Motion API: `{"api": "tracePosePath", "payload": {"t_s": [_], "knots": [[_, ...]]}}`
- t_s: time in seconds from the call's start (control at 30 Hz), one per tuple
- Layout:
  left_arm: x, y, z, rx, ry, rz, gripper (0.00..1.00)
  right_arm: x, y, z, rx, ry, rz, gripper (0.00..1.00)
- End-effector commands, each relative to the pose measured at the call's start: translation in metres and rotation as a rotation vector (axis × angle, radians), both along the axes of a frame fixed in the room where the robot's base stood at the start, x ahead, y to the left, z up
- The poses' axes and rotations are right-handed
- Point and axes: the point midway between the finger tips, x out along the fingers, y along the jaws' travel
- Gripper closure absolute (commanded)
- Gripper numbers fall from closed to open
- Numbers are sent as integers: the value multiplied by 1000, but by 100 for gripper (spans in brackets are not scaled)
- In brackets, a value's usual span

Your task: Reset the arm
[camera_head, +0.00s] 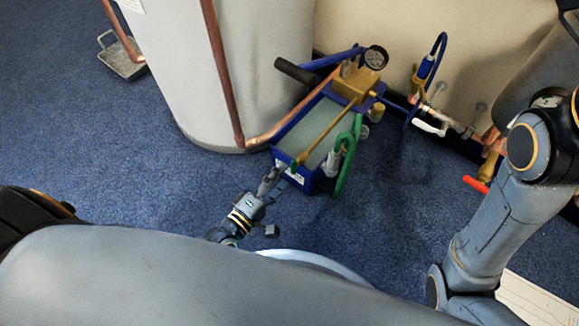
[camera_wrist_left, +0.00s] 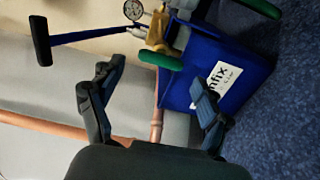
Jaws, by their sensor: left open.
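My left gripper (camera_head: 273,183) is near the front left corner of a blue test pump (camera_head: 307,181), seen in the head view. In the left wrist view my left gripper (camera_wrist_left: 150,100) has its two dark fingers spread apart with nothing between them. The blue pump box (camera_wrist_left: 255,72) with a white label lies beyond the right finger. Whether a finger touches the box I cannot tell. My right arm (camera_head: 497,225) shows at the right of the head view; its gripper is out of view.
A copper pipe (camera_head: 222,75) runs down a pale cylinder (camera_head: 175,65) and bends towards the pump. A brass valve with a red handle (camera_head: 476,185) is at the right. A metal tray (camera_head: 122,58) lies at the far left. Blue carpet (camera_head: 130,150) is clear at left.

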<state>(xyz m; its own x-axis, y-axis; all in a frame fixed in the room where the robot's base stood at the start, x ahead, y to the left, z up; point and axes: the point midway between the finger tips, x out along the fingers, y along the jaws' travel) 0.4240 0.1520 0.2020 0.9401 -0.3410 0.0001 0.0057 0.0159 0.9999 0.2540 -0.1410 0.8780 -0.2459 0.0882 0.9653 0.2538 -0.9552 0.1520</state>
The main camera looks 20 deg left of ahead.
Motion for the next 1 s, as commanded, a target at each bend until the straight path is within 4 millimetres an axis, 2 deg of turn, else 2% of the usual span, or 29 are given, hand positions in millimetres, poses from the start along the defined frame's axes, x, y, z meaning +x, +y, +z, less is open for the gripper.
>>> {"api": "tracePosePath", "payload": {"t_s": [0.1,0.23,0.8,0.87,1.0], "knots": [[-16,6,0,0,1,0,23,0,0,0,-1,0,0,60],[-24,9,0,0,0,0,23,0,0,0,-1,-1,0,60],[-25,9,1,0,-1,0,23,0,0,1,-2,-2,0,60],[-24,9,5,-1,-2,0,23,3,0,1,-2,9,0,60],[-24,9,29,-1,-2,0,23,18,-1,1,1,70,2,60]]}}
